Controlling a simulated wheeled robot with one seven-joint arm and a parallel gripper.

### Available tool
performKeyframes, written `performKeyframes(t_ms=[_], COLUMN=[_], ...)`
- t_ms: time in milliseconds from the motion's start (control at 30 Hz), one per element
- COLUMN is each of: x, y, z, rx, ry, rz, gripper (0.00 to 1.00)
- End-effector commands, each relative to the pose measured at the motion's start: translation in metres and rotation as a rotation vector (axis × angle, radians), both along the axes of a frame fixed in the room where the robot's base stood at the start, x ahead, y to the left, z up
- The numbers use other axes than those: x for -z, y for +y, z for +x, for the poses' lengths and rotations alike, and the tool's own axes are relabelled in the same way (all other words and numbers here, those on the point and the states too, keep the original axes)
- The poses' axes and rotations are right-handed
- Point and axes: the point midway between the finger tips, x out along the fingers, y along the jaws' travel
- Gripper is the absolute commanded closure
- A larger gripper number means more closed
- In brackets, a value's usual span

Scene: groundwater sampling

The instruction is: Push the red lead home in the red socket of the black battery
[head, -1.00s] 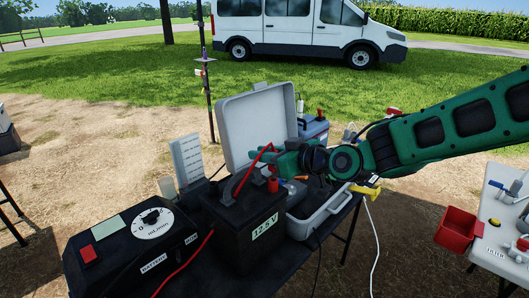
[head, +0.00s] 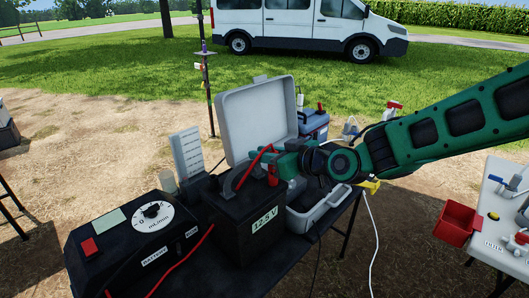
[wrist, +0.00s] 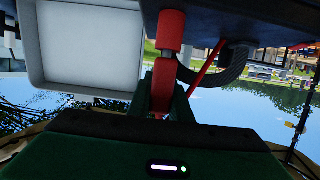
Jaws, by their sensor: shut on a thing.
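The black battery (head: 238,228), labelled 12.5 V, stands on the dark table. Its red socket (wrist: 171,30) is a red cylinder at the top of the wrist view. My gripper (wrist: 163,98) is shut on the plug of the red lead (wrist: 162,80). The plug lines up with the socket, and a short metal pin shows between their red bodies. I cannot tell how deep the pin sits. In the head view my gripper (head: 284,163) is at the battery's top right edge and partly hides the plug. The red cable arcs to the left over the battery.
A grey case (head: 314,218) with its lid (head: 258,120) raised stands right behind the battery. A black pump controller (head: 130,245) with a dial is at left. A blue cooler (head: 314,125) is behind. A red bin (head: 458,222) hangs by the white table at right.

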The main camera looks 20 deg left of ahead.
Motion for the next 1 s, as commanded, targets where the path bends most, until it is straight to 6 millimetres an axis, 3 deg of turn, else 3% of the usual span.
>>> performKeyframes(t_ms=[133, 167, 233, 267, 667, 1000], x=[0.003, 0.003, 0.003, 0.003, 0.003, -0.013], y=[0.0, 0.0, 0.0, 0.0, -0.002, -0.051], z=[0.0, 0.0, 0.0, 0.0, -0.003, -0.018], rx=[0.0, 0.0, 0.0, 0.0, -0.004, 0.004], ry=[0.0, -0.001, -0.001, -0.001, 0.002, -0.001], rz=[0.0, 0.0, 0.0, 0.001, -0.001, 0.0], gripper=[1.0, 0.8, 0.63, 0.6, 0.6, 0.6])
